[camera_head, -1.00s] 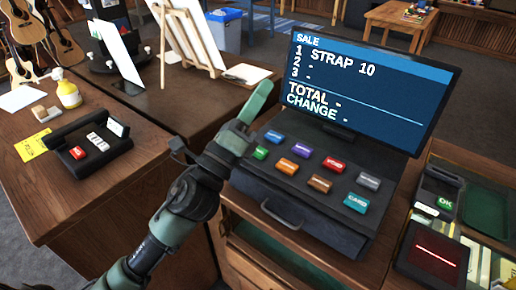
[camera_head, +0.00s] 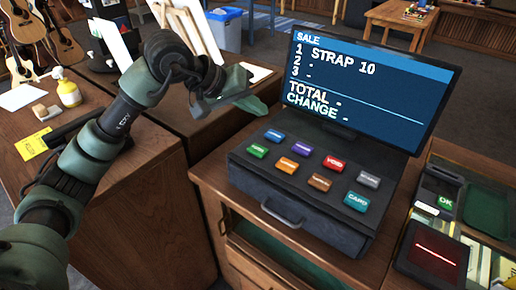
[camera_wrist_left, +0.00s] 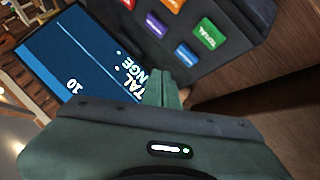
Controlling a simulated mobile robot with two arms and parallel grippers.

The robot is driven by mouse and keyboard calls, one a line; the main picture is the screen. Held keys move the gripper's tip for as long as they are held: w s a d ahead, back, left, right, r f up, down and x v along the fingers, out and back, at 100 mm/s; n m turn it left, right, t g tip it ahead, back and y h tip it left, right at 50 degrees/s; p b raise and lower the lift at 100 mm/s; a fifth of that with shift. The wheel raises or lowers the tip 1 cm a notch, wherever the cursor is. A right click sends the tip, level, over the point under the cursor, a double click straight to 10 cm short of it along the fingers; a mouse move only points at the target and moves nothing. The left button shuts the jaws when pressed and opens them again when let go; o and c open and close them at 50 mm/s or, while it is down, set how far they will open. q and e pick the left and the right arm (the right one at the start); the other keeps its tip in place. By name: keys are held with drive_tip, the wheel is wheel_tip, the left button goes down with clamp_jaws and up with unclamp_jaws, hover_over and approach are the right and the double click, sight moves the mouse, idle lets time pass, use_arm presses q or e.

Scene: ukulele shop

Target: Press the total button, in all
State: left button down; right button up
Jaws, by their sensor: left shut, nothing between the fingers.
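The green total button (camera_head: 258,151) sits at the near left corner of the register's sloped key panel (camera_head: 245,172). It shows in the left wrist view as a green key lettered TOTAL (camera_wrist_left: 207,33). The register screen (camera_head: 368,85) reads SALE, 1 STRAP 10, with dashes after TOTAL and CHANGE. My left gripper (camera_head: 254,105) is shut and empty, its fingertips apart from the button, up and behind it in the picture. Its shut fingers (camera_wrist_left: 166,90) also show in the left wrist view. My right gripper is out of view.
Several other coloured keys, including a red one (camera_head: 334,163) and a teal one (camera_head: 356,201), surround the button. A card reader (camera_head: 440,190) and a scanner (camera_head: 433,252) stand to the right. A yellow bottle (camera_head: 68,93) stands on the left counter.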

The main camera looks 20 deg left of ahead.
use_arm(q)
drive_tip(key=shift+a, duration=0.3)
drive_tip(key=b, duration=0.5)
hover_over(255, 150)
wheel_tip(255, 150, down, 8)
drive_tip(key=shift+s, duration=0.1)
drive_tip(key=shift+f, duration=0.45)
idle(1.6)
drive_tip(key=shift+f+b, duration=0.4)
drive_tip(key=shift+b, duration=0.5)
